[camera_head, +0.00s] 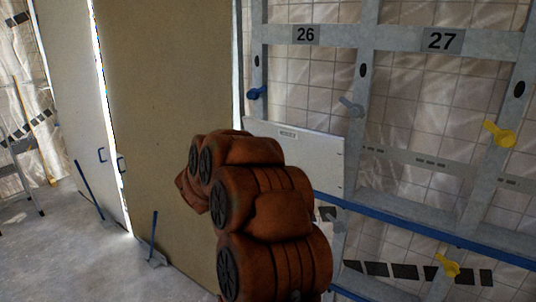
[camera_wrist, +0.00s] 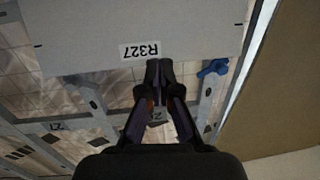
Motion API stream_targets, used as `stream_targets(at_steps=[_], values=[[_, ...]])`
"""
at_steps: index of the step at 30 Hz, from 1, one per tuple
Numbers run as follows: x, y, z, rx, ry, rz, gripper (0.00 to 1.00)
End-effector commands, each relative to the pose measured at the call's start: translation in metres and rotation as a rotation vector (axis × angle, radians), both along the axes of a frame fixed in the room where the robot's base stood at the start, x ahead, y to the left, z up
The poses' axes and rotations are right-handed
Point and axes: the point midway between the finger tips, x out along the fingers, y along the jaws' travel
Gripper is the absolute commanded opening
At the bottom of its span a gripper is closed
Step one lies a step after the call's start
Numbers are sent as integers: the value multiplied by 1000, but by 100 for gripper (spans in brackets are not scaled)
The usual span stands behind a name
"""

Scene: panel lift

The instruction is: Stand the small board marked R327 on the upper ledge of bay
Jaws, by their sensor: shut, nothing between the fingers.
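The pale grey board marked R327 (camera_head: 325,160) is upright against the metal frame under the 26 sign. Its lower right corner meets the blue upper ledge (camera_head: 410,218); my arm hides its lower left part. In the wrist view the board (camera_wrist: 90,35) fills the top, with its R327 label upside down. My gripper (camera_wrist: 160,66) is shut and empty, its fingertips close to the board's labelled edge. I cannot tell whether they touch it. In the head view my arm hides the gripper.
A blue latch (camera_head: 257,92), a grey latch (camera_head: 350,106) and a yellow latch (camera_head: 498,133) are on the posts. The 27 sign (camera_head: 442,40) marks the bay at right, with its upper ledge bare.

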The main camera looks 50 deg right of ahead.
Motion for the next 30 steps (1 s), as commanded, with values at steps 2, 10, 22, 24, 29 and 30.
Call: stream_targets(at_steps=[2, 10, 22, 24, 29, 30], values=[[-14, -9, 0, -21, 13, -56, 0], [-25, -22, -1, -34, 23, -102, 0], [-23, -53, -2, -33, 25, -98, 0], [-23, -58, -1, -34, 23, -99, 0], [-23, -71, 0, -36, 21, -100, 0], [-23, -74, 0, -35, 21, -99, 0]])
